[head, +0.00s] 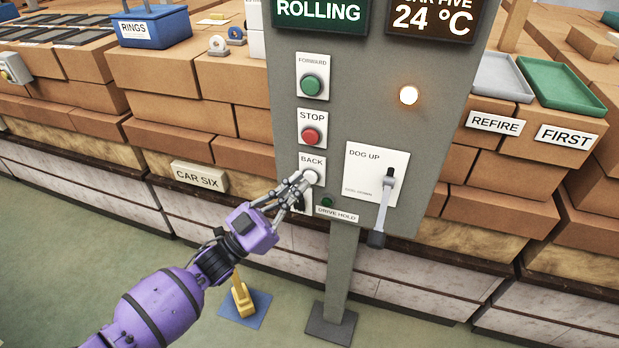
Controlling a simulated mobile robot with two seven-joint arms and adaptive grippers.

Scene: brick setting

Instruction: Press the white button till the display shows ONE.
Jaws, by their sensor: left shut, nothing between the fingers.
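The white button (311,177) sits on the plate marked BACK on a grey control panel (345,110). My left gripper (307,181) is shut and empty, its fingertips at the white button. I cannot tell whether it is pressed in. A green display (320,14) at the top reads ROLLING. A second display (432,18) shows 24 °C, with a line above it partly cut off that seems to read CAR FIVE. My right gripper is not in view.
Above the white button are a red STOP button (311,135) and a green FORWARD button (311,85). A DOG UP lever (382,210) hangs to the right. A lamp (408,95) glows. Stacked bricks (190,110) stand behind the panel.

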